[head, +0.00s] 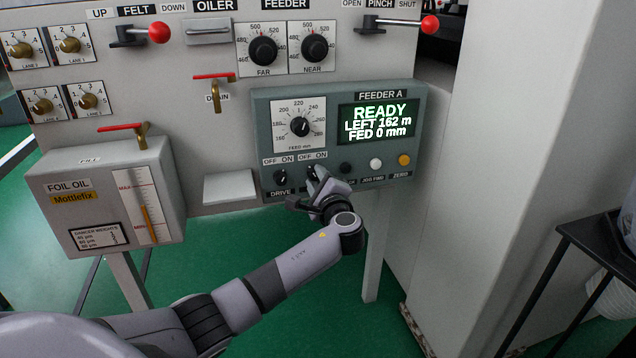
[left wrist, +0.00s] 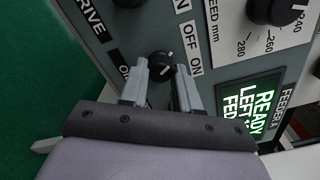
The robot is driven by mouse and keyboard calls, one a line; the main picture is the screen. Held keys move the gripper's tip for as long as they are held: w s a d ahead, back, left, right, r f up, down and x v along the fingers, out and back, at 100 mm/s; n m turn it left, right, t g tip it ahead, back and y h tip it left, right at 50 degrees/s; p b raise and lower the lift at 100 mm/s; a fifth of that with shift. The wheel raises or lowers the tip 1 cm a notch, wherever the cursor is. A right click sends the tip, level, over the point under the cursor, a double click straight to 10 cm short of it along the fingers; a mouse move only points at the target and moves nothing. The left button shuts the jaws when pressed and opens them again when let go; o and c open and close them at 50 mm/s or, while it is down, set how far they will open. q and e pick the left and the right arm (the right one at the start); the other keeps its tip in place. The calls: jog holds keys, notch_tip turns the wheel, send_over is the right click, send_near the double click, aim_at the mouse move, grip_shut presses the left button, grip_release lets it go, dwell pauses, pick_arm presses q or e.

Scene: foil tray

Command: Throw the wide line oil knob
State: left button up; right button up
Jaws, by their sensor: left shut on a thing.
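The feeder panel (head: 262,115) carries two small black knobs under OFF and ON labels. The left one is the DRIVE knob (head: 280,177). In the left wrist view this knob (left wrist: 161,66) sits between the two fingers of my left gripper (left wrist: 161,72), with a pale pointer mark toward the OFF label. The gripper is shut on it. My right gripper is in neither view.
The display (head: 378,121) reads READY, LEFT 162 m, FED 0 mm. A white button (head: 376,163) and a yellow button (head: 404,160) lie to the right. The feed dial (head: 299,126) is above. The foil oil box (head: 105,195) stands at left.

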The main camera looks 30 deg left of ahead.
pick_arm(q)
jog(key=shift+d, duration=0.1)
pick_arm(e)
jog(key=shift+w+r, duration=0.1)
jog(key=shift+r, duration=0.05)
pick_arm(q)
jog(key=o, duration=1)
jog(key=shift+o, duration=0.2)
jog(key=p+v, duration=0.2)
jog(key=v, duration=0.5)
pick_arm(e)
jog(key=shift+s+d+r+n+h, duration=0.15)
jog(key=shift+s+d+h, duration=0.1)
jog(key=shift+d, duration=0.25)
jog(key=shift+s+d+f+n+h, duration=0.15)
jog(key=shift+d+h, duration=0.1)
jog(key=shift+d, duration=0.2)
pick_arm(q)
jog(key=shift+s, duration=0.1)
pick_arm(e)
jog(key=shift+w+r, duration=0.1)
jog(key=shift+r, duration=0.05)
